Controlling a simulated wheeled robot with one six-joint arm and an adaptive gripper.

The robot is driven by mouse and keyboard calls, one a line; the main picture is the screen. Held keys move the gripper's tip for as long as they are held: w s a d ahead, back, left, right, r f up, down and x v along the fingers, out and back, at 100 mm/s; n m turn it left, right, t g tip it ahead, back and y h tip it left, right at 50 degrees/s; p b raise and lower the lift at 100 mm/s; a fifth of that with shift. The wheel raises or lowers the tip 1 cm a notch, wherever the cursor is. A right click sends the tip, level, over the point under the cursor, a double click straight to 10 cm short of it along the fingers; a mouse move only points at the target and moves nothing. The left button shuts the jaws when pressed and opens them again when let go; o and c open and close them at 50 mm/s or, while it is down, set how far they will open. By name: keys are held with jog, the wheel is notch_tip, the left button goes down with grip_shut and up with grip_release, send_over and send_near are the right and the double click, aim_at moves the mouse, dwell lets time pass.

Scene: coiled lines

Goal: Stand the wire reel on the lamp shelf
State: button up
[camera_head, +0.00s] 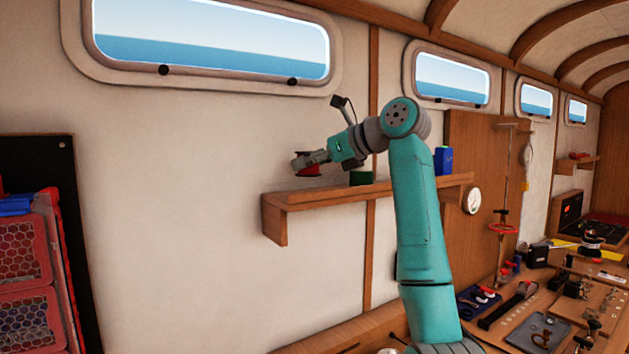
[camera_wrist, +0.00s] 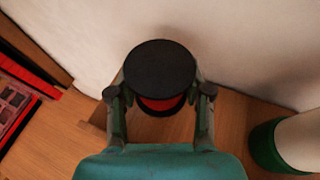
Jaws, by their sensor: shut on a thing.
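The wire reel (camera_head: 308,171) is red between dark flanges. In the wrist view its round black flange (camera_wrist: 160,66) faces the camera, with red winding (camera_wrist: 160,104) below. My gripper (camera_head: 300,161) is shut on the reel, with a finger on each side; the gripper also shows in the wrist view (camera_wrist: 160,92). In the head view the reel is over the left end of the wooden lamp shelf (camera_head: 320,199), seemingly a little above its top. The shelf surface (camera_wrist: 235,122) shows below it in the wrist view. The reel's underside is hidden.
A dark green round object (camera_head: 361,177) stands on the shelf right of the reel. In the wrist view a green rim (camera_wrist: 264,148) with a cream body is at right. A blue box (camera_head: 443,160) stands farther right. The wall (camera_head: 190,190) is close behind.

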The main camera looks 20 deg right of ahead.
jog(key=shift+d+f, duration=0.1)
jog(key=shift+f, duration=1.8)
jog(key=o, duration=1.3)
jog(key=shift+f, duration=0.1)
jog(key=shift+s+d+r, duration=0.15)
jog(key=shift+s+r, duration=0.05)
jog(key=v, duration=1.1)
jog(key=shift+s+d, duration=0.15)
jog(key=shift+s, duration=0.1)
